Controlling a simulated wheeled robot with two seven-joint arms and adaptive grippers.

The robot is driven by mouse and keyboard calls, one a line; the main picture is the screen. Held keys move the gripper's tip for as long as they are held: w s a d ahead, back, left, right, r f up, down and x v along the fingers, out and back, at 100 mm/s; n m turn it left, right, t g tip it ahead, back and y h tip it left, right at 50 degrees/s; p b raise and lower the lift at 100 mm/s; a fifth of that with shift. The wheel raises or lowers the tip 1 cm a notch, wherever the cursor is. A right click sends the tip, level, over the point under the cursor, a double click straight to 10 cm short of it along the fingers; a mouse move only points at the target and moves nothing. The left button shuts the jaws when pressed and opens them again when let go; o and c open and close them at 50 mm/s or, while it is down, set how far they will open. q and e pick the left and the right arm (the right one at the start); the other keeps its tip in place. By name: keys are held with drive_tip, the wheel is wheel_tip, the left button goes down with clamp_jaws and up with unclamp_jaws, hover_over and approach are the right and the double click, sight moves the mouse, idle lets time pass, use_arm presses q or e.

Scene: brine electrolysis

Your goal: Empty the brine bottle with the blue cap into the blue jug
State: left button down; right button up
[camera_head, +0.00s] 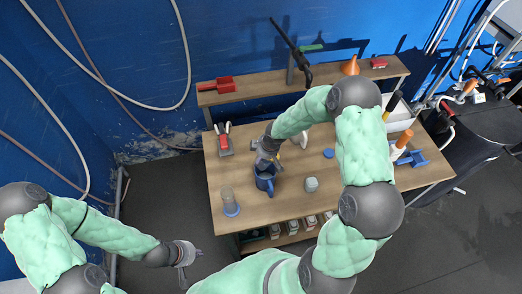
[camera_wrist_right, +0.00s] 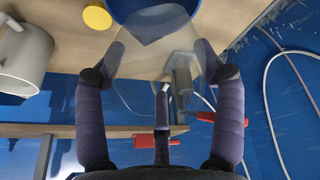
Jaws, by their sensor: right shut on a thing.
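The blue jug (camera_head: 265,182) stands on the wooden table; part of it shows at the top of the right wrist view (camera_wrist_right: 155,18). My right gripper (camera_wrist_right: 155,62) is shut on a clear see-through bottle (camera_wrist_right: 145,68), held at the jug. The jug shows through and beyond the bottle; whether liquid is left inside I cannot tell. In the head view my right gripper (camera_head: 266,150) is just behind the jug, and its arm hides part of the table. A flat blue disc (camera_head: 328,153), perhaps the cap, lies on the table. My left gripper (camera_head: 184,265) is open and empty, left of the table.
A clear vessel with a blue bottom (camera_head: 230,202) stands at the table's front left. A grey rounded object (camera_head: 311,184) sits right of the jug. The right wrist view shows a pale mug (camera_wrist_right: 25,60) and a yellow disc (camera_wrist_right: 97,17). A raised shelf (camera_head: 262,91) runs along the back.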

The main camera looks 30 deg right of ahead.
drive_tip(key=g+p, duration=0.2)
drive_tip(key=p, duration=0.1)
drive_tip(key=shift+s+r+h, duration=0.1)
drive_tip(key=shift+s+h, duration=0.15)
drive_tip(key=shift+h, duration=0.05)
drive_tip(key=shift+s+d+g+p, duration=0.2)
drive_tip(key=shift+g+p, duration=0.15)
drive_tip(key=shift+g, duration=0.45)
drive_tip(key=shift+s+f, duration=0.1)
drive_tip(key=shift+f, duration=0.1)
